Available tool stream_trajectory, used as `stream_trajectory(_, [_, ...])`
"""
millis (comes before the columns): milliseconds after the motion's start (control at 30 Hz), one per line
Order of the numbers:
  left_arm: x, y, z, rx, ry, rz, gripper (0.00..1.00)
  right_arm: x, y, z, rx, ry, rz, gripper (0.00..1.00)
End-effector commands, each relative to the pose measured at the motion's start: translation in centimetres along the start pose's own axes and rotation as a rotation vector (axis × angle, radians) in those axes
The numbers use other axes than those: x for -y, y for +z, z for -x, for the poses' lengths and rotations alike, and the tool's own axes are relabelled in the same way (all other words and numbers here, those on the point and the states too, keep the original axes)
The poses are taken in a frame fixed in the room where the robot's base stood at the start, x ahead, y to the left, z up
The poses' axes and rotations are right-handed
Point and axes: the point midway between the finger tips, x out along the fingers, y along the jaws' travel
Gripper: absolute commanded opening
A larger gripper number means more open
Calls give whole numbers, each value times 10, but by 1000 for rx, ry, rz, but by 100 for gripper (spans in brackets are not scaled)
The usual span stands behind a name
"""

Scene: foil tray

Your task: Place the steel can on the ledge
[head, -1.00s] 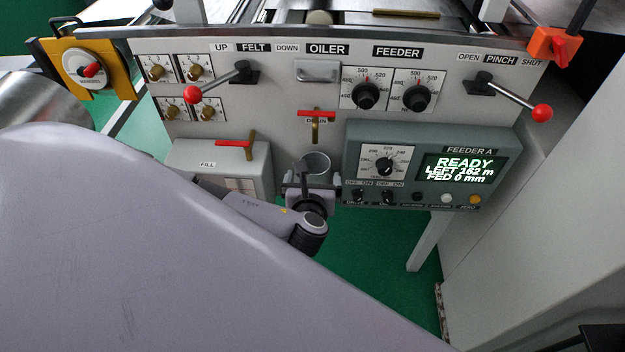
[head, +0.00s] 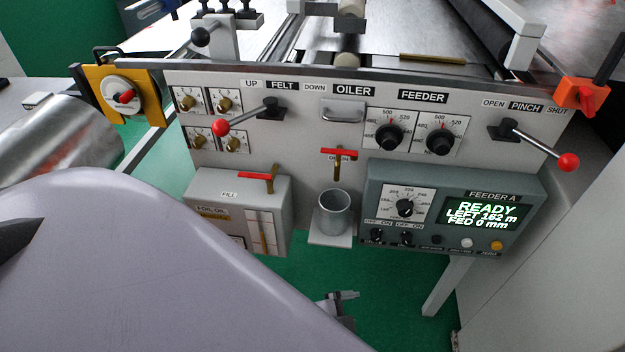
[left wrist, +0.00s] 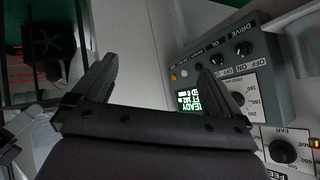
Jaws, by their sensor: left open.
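The steel can (head: 334,214) stands upright on the small pale ledge (head: 322,240), under the red-handled drain valve (head: 338,160) on the machine front. Its open top faces up. My left gripper (head: 342,297) is below and apart from the can, mostly hidden behind my own arm in the head view. In the left wrist view my left gripper (left wrist: 157,88) has its fingers spread with nothing between them. The can does not show in the wrist view. My right gripper is not in view.
The grey oil box (head: 237,210) with its red fill handle is left of the ledge. The feeder control box (head: 450,210) juts out close on the right. The felt lever (head: 245,115) and pinch lever (head: 535,145) stick out above. Green floor (head: 390,280) is open below.

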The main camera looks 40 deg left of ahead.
Motion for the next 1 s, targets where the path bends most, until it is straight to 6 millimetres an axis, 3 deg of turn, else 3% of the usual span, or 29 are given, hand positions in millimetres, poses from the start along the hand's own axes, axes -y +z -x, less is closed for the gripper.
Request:
stream_trajectory(100, [7, 27, 20, -23, -58, 291, 100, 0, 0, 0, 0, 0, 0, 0])
stream_trajectory(300, [22, 57, 43, -49, -142, 536, 100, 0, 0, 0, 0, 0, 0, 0])
stream_trajectory(1000, [25, 62, 46, -54, -156, 568, 100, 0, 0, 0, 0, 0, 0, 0])
